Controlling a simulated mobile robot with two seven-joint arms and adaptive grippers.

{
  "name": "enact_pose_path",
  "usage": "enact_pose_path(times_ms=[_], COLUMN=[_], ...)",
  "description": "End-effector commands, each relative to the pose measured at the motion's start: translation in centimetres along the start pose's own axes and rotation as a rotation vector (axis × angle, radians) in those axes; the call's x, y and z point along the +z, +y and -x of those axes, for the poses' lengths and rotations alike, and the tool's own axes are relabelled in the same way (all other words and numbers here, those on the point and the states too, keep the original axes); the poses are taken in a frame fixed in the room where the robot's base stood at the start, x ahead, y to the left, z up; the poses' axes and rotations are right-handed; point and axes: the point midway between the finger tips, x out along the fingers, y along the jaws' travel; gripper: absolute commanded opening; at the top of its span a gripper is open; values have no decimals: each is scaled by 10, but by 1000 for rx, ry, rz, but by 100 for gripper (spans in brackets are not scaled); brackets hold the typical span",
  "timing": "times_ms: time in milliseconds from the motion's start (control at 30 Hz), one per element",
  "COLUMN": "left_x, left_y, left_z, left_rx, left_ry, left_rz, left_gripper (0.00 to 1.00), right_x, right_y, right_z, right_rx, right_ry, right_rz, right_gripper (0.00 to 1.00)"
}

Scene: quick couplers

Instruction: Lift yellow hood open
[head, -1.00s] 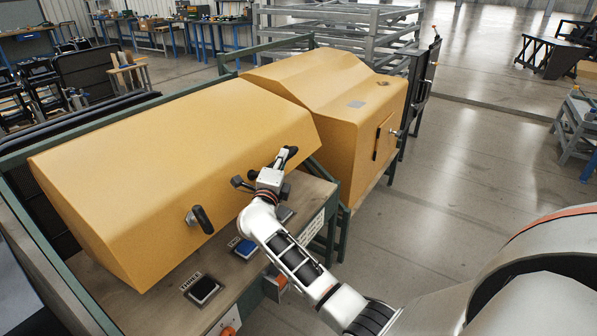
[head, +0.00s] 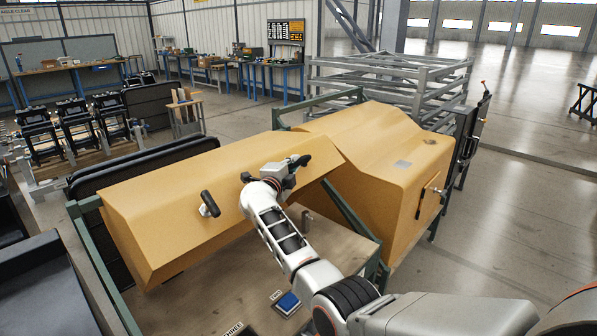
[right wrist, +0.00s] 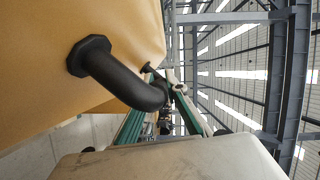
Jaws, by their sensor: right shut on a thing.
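The yellow hood (head: 185,215) is raised at its front edge above the bench in the head view, with an open gap beneath it. My right gripper (head: 290,168) is at the right part of its front face, shut on a black handle. In the right wrist view the black bent handle (right wrist: 125,75) comes out of the yellow hood (right wrist: 120,25); its grip on the handle is partly hidden there. A second black handle (head: 209,204) on the hood's front is free. My left gripper is not in view.
The bench top (head: 215,305) carries a blue pad (head: 287,303) and a small grey post (head: 307,220) under the hood. A second yellow housing (head: 385,165) stands close on the right. Grey metal racks (head: 390,80) are behind it. Floor is open at the far right.

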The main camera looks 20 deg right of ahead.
Motion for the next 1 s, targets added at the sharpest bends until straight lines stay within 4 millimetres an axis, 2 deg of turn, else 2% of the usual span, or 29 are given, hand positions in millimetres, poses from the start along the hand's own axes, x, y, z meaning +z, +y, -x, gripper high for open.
enact_pose_path(times_ms=[500, 533, 600, 1000], left_x=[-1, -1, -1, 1], left_y=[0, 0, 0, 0], left_z=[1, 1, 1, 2], left_rx=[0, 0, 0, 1], left_ry=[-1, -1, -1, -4], left_rz=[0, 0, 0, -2], left_gripper=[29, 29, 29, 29], right_x=[2, 2, 2, 2], right_y=[-6, -6, -5, -10], right_z=[-1, -1, -1, -1], right_rx=[-1, -1, -1, 0], right_ry=[0, 0, 0, 0], right_rz=[-3, -3, -3, -3], right_gripper=[0, 18, 30, 30])
